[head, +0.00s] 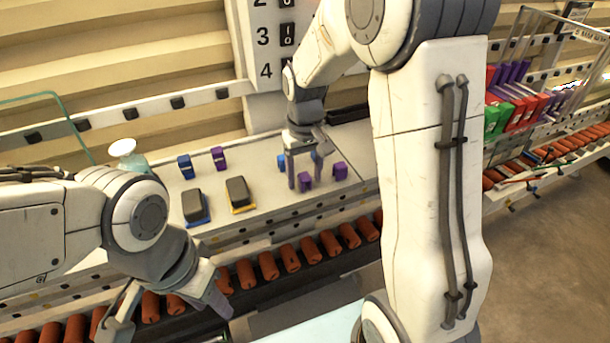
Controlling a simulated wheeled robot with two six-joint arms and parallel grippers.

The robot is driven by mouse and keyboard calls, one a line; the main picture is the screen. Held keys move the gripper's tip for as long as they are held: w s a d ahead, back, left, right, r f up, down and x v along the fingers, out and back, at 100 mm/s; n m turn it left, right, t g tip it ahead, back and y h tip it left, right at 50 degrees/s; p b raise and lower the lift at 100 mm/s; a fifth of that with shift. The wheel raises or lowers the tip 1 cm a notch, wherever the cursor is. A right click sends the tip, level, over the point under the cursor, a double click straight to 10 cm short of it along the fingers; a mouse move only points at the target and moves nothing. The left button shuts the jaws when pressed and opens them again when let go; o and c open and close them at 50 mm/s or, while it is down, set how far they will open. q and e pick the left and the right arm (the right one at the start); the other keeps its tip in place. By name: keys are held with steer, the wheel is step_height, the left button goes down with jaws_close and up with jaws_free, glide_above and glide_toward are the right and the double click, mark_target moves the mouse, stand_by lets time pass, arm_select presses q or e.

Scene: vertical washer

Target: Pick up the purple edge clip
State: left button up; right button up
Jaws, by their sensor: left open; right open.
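Three small purple clips show on the white ledge. One purple clip (305,182) stands between or just in front of the fingertips of my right gripper (306,180); I cannot tell whether they touch it. Another purple clip (340,171) stands just right of that gripper. A third purple clip (218,157) stands further left, beside a blue clip (185,167). My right gripper is open and points down at the ledge. My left gripper (168,320) is open and empty at lower left, in front of the orange rollers.
Two dark sponge-like blocks, one on a blue base (195,208) and one on a yellow base (239,194), lie on the ledge. A pump bottle (127,157) stands at left. A clear rack with coloured boxes (520,108) is at right. Orange rollers (268,265) run below the ledge.

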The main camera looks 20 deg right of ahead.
steer(key=shift+f, duration=0.45)
jaws_close()
steer(key=shift+r, duration=0.1)
